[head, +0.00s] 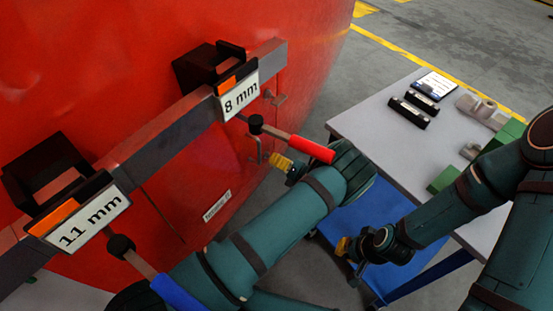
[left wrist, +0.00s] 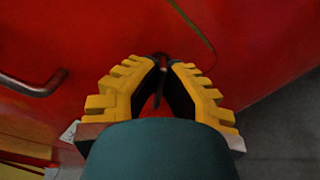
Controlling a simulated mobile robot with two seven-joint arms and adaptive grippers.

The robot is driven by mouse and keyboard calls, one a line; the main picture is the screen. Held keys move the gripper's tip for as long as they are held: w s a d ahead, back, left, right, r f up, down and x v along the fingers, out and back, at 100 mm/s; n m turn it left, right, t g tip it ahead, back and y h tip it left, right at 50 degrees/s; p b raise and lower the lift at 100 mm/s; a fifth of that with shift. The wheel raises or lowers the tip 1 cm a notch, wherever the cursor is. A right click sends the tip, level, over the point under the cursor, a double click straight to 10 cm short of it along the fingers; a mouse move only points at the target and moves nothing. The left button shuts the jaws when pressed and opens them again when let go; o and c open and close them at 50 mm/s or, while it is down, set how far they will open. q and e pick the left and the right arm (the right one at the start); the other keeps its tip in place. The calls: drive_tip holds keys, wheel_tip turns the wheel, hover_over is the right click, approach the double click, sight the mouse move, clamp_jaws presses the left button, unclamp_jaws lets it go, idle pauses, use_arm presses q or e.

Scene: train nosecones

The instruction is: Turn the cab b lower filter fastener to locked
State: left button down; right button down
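The red nosecone (head: 90,75) fills the left of the head view, with a small white label (head: 217,206) too small to read. A dark, thin part, perhaps the fastener (left wrist: 158,92), shows between the fingers in the left wrist view; its turn position is unclear. My left gripper (head: 280,162) is close to the red panel, beside a bent metal handle (head: 256,150). In the left wrist view, its yellow fingers (left wrist: 163,68) stand apart around the dark part, with no clear grip on it. My right gripper (head: 343,246) hangs near the table; its opening cannot be made out.
A grey rail carries holders marked 8 mm (head: 240,96) and 11 mm (head: 90,220), with a red-handled tool (head: 305,145) and a blue-handled tool (head: 175,292). A table (head: 375,120) at right bears black blocks and green parts. A bent metal handle (left wrist: 32,86) is left of my left gripper.

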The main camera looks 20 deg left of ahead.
use_arm(q)
drive_tip(key=m, duration=0.3)
drive_tip(key=shift+m, duration=0.3)
drive_tip(key=shift+w+f+m, duration=0.1)
drive_tip(key=shift+m, duration=1.7)
drive_tip(key=c, duration=1.1)
unclamp_jaws()
drive_tip(key=shift+a, duration=0.1)
drive_tip(key=v, duration=1.2)
